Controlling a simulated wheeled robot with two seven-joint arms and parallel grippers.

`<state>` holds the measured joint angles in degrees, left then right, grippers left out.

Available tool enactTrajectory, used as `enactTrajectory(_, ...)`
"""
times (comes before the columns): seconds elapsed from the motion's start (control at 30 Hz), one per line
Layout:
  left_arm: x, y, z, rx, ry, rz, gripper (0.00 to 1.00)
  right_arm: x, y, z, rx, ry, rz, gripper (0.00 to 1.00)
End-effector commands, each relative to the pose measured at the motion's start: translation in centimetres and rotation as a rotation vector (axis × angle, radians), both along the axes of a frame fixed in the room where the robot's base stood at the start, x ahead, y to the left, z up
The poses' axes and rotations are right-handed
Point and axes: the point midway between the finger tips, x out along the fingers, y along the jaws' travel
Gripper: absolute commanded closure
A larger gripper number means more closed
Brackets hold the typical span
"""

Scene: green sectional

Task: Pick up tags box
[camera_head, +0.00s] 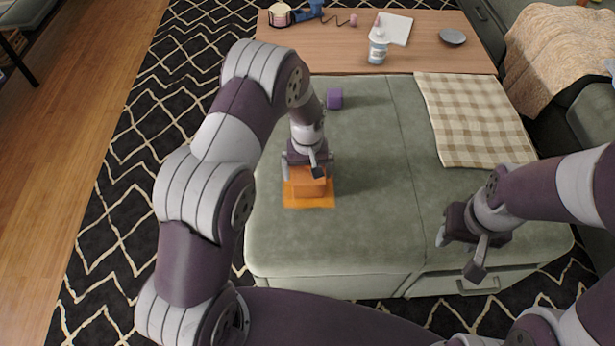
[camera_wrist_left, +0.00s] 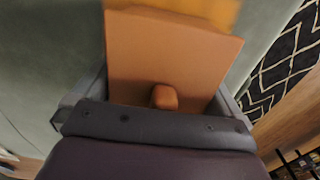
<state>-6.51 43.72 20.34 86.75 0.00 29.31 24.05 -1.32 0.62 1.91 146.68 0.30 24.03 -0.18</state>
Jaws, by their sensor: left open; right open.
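An orange-brown box (camera_head: 308,188), which looks like the tags box, is on the green ottoman with a flat bright orange piece (camera_head: 309,203) under or beside it. My left gripper (camera_head: 307,172) is open right over the box, pointing down. In the left wrist view the box (camera_wrist_left: 170,62) lies between the two open fingers (camera_wrist_left: 165,100), with a small brown knob (camera_wrist_left: 164,97) on its face. Whether the fingers touch its sides I cannot tell. My right gripper (camera_head: 455,240) is open and empty over the ottoman's front right part.
A purple cylinder (camera_head: 334,98) stands on the green ottoman (camera_head: 370,230) behind my left gripper. A checkered cloth (camera_head: 475,120) lies at the back right. A wooden table (camera_head: 340,55) behind holds a white bottle (camera_head: 378,48), a notepad (camera_head: 395,28) and a grey dish (camera_head: 452,37). The ottoman's middle is clear.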

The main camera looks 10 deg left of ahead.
Motion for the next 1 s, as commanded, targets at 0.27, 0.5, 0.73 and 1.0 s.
enactTrajectory(0.27,0.1,0.0,0.0,0.0,-0.002,0.0,0.29,0.0,0.0,0.1,0.0,-0.001,0.0,0.57)
enactTrajectory(0.5,0.1,0.0,0.1,0.0,-0.002,-0.001,0.36,0.0,0.0,0.1,0.0,0.0,0.0,0.57)
enactTrajectory(0.73,0.1,0.0,1.7,-0.001,-0.004,-0.001,0.36,0.0,0.0,0.9,0.0,0.0,0.0,0.57)
enactTrajectory(1.0,-0.6,-2.7,6.2,-0.001,-0.004,-0.007,0.36,0.0,0.0,2.9,0.0,-0.001,0.0,0.57)
